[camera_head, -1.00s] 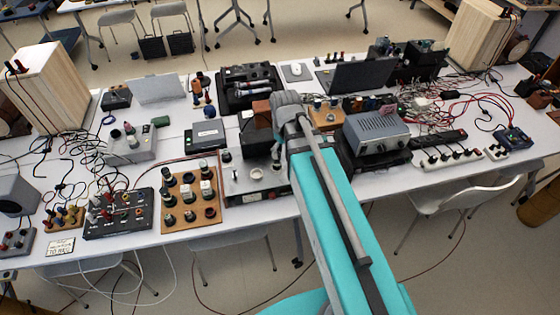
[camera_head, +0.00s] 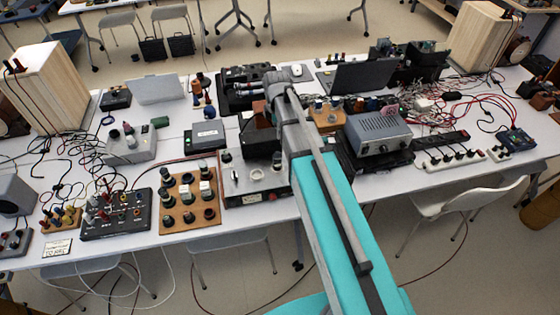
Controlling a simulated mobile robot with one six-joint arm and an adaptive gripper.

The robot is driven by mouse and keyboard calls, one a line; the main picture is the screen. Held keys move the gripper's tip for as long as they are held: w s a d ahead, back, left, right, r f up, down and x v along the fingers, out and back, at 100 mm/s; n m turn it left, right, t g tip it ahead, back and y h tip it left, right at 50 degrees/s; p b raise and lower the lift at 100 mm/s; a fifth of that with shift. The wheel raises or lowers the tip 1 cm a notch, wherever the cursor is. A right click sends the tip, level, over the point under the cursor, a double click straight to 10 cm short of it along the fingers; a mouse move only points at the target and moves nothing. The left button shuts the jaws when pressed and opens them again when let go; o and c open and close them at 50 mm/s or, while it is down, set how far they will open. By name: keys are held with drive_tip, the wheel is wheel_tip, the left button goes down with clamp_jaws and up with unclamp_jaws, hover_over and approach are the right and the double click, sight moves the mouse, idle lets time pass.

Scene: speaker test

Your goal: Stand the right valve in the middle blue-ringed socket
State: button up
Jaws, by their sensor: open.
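A wooden board (camera_head: 178,227) at the front centre-left bears several dark and pale upright valve-like parts and round sockets in rows. A pale chassis (camera_head: 240,190) stands right of it, with a dark upright part (camera_head: 226,168) at its left and a small pale round fitting (camera_head: 257,174) near its middle. I cannot make out blue rings or tell which part is the right valve at this size. My arm's grey wrist (camera_head: 282,100) is above the table behind the chassis. My gripper's fingers are hidden beyond the wrist, so any hold is not visible.
A black open case (camera_head: 228,100) lies behind the chassis, beside my wrist. A grey metal unit (camera_head: 380,132) stands to the right. A black box (camera_head: 204,137) lies behind the board, and a black cabled panel (camera_head: 115,222) stands left of it. Bare white table shows between them.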

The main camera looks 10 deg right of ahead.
sight(277, 152)
idle(0.3)
wheel_tip(277, 152, down, 9)
drive_tip(key=b, duration=0.8)
drive_tip(key=shift+r+b, duration=0.2)
drive_tip(key=shift+b, duration=0.15)
drive_tip(key=shift+f, duration=0.15)
drive_tip(key=f+b, duration=0.5)
drive_tip(key=shift+s+a, duration=0.1)
drive_tip(key=shift+s, duration=0.15)
idle(0.3)
idle(0.5)
clamp_jaws()
drive_tip(key=shift+r, duration=0.2)
idle(0.3)
